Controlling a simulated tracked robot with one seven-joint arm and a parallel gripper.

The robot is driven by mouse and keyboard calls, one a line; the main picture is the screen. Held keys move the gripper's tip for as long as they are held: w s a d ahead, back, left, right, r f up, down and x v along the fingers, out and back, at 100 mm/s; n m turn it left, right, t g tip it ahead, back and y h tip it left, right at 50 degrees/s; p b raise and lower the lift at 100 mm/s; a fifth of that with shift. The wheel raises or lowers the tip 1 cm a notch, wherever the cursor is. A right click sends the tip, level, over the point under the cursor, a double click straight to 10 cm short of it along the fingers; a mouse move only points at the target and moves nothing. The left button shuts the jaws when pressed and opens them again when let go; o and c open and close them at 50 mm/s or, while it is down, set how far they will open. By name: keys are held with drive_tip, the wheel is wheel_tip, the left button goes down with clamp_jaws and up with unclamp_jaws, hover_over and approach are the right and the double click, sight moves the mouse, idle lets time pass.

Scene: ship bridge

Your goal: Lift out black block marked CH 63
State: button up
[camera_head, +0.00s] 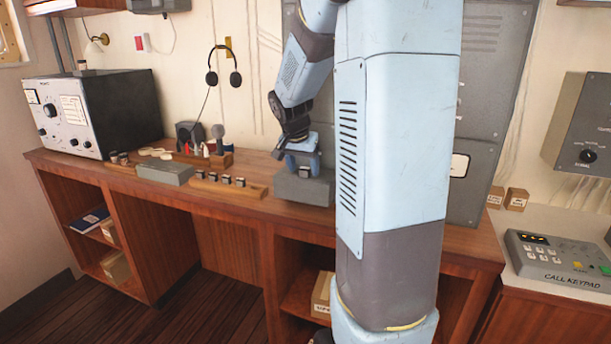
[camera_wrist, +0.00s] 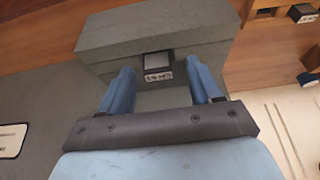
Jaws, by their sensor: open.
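A small black block (camera_wrist: 158,65) with a white label sits at the grey box in the wrist view; the label is too small to read surely. The grey box (camera_wrist: 110,42) lies on the wooden desk. My gripper (camera_wrist: 160,82) is open, its two blue fingers on either side of the block, apart from it in the picture. Whether the fingers touch the block cannot be told.
A wooden rack (camera_head: 228,187) with several small black blocks stands left of the grey box. Another grey box (camera_head: 165,173), a radio set (camera_head: 95,112) and a microphone (camera_head: 218,136) stand further left. A grey panel (camera_head: 492,90) rises behind. The desk's front edge strip is clear.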

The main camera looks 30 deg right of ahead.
sight(303, 168)
drive_tip(key=c, duration=1.1)
drive_tip(key=shift+r, duration=0.1)
drive_tip(key=shift+r, duration=0.25)
wheel_tip(303, 168, up, 2)
drive_tip(key=shift+r, duration=0.25)
drive_tip(key=shift+s+a+r, duration=0.9)
drive_tip(key=shift+s+r, duration=0.75)
drive_tip(key=shift+s, duration=0.5)
drive_tip(key=shift+s+a+r, duration=0.85)
drive_tip(key=shift+s+r, duration=0.75)
drive_tip(key=shift+s, duration=0.6)
drive_tip(key=shift+s+a+r, duration=0.9)
drive_tip(key=shift+s+r, duration=0.75)
drive_tip(key=shift+s, duration=0.5)
